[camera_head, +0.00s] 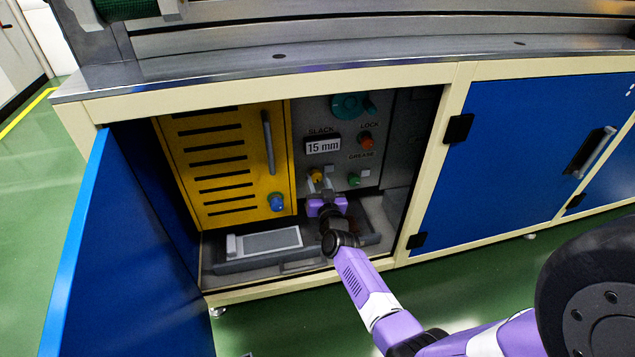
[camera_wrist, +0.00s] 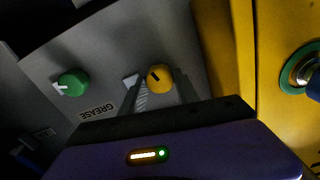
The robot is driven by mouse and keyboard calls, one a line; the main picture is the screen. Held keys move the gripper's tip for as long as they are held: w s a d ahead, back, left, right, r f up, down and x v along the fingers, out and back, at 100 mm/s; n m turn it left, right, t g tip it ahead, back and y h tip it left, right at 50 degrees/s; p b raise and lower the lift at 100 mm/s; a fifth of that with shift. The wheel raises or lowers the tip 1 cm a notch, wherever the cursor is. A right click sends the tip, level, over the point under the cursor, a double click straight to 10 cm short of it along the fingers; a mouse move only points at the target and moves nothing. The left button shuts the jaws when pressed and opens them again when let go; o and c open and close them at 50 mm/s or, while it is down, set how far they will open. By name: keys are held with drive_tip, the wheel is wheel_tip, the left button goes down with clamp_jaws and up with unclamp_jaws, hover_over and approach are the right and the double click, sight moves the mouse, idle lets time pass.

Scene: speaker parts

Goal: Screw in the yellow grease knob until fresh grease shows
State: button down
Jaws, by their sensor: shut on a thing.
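The yellow grease knob (camera_head: 316,176) is on the grey panel inside the open cabinet, left of the word GREASE. In the wrist view the yellow knob (camera_wrist: 159,77) shows a dark mark on its face and sits between my fingertips. My gripper (camera_head: 319,187) reaches in from below and is shut on the knob. The fingers also show in the wrist view (camera_wrist: 160,92). A small pale block (camera_wrist: 131,80) sits beside the knob. I cannot make out any grease on it.
A yellow vented door (camera_head: 215,150) stands left. A grey tray (camera_head: 268,243) lies below. The blue cabinet door (camera_head: 130,250) hangs open.

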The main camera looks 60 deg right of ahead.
drive_tip(key=m+b, duration=0.1)
drive_tip(key=m, duration=0.3)
drive_tip(key=shift+f, duration=0.1)
drive_tip(key=shift+m+b, duration=0.35)
drive_tip(key=shift+m, duration=1.25)
drive_tip(key=c, duration=0.9)
unclamp_jaws()
drive_tip(key=shift+s, duration=0.1)
drive_tip(key=p+v, duration=0.3)
drive_tip(key=v, duration=0.4)
drive_tip(key=shift+s+a, duration=0.2)
drive_tip(key=shift+a, duration=0.15)
